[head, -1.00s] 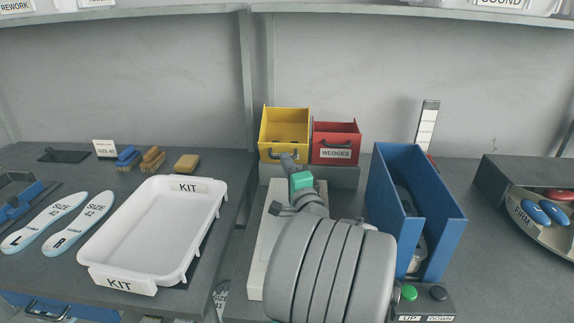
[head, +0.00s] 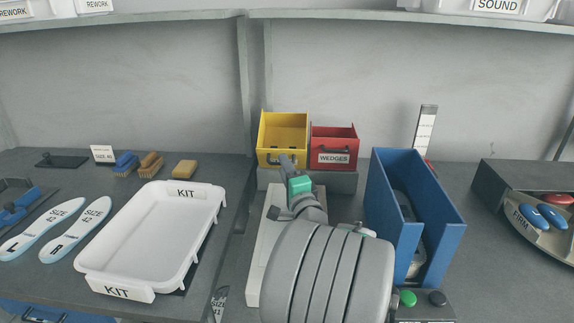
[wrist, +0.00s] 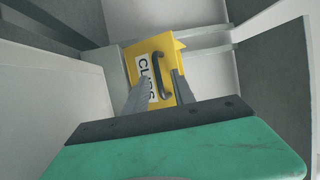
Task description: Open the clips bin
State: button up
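The yellow clips bin (head: 284,130) stands at the back of the right bench, left of the red bin. Its top is open and its inside looks empty in the head view. In the wrist view its yellow front (wrist: 171,53) carries a CLIPS label (wrist: 147,75) and a black handle (wrist: 161,78). My gripper (wrist: 160,88) is open, with one finger on the label side of the handle and one on the other side. I cannot tell whether the fingers touch the bin. In the head view my gripper (head: 288,160) is in front of the bin and partly hides its handle.
The red WEDGES bin (head: 333,147) stands close on the right. A blue open box (head: 440,210) stands further right, behind green and black buttons (head: 408,298). A white KIT tray (head: 150,235) and insoles (head: 82,225) lie on the left bench. A shelf (head: 180,22) runs above.

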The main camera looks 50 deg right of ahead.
jog(key=s+a+r+p, duration=0.3)
jog(key=s+a+r, duration=0.6)
jog(key=r, duration=0.3)
jog(key=shift+s+r, duration=0.2)
jog(key=shift+s, duration=0.6)
jog(key=shift+a, duration=0.1)
